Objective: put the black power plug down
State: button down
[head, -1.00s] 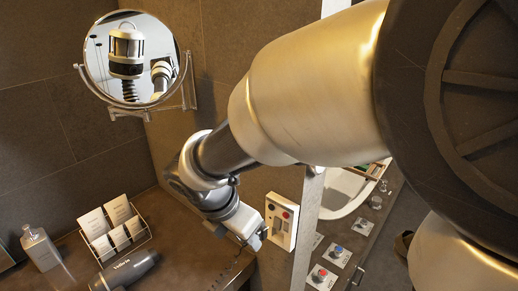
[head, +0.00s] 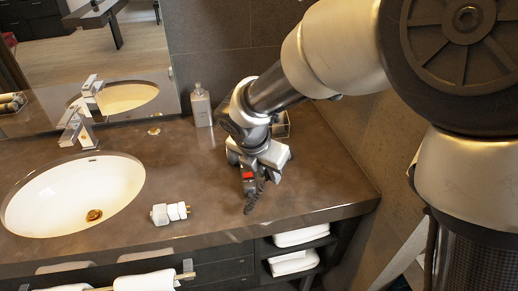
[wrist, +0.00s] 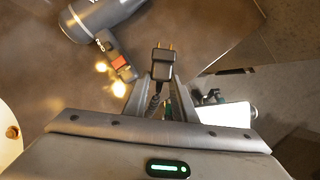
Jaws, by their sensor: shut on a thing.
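In the wrist view, the black power plug (wrist: 162,65) is held between the two fingers of my gripper (wrist: 158,92). Its two metal prongs point away from my gripper, and its dark cord runs back between the fingers. In the head view, my gripper (head: 268,160) is low over the brown counter (head: 215,235), right of the sink. I cannot make out the plug there or tell whether it touches the counter. A grey hair dryer (wrist: 100,15) lies just beyond the plug, its handle with a red switch close to the left finger. In the head view, my arm largely hides the dryer.
A white plug-like adapter (head: 170,213) lies on the counter between the sink (head: 75,195) and my gripper. A bottle (head: 201,105) and a partly hidden rack (head: 281,125) stand behind. Towels (head: 295,262) sit on shelves below the front edge.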

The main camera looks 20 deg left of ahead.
notch_tip(320, 180, down, 10)
jog(key=shift+r+b, duration=0.1)
jog(key=shift+b, duration=0.95)
jog(key=shift+f, duration=0.25)
jog(key=c, duration=1.5)
grip_release()
jog(key=shift+r, duration=0.1)
jog(key=shift+o, duration=0.2)
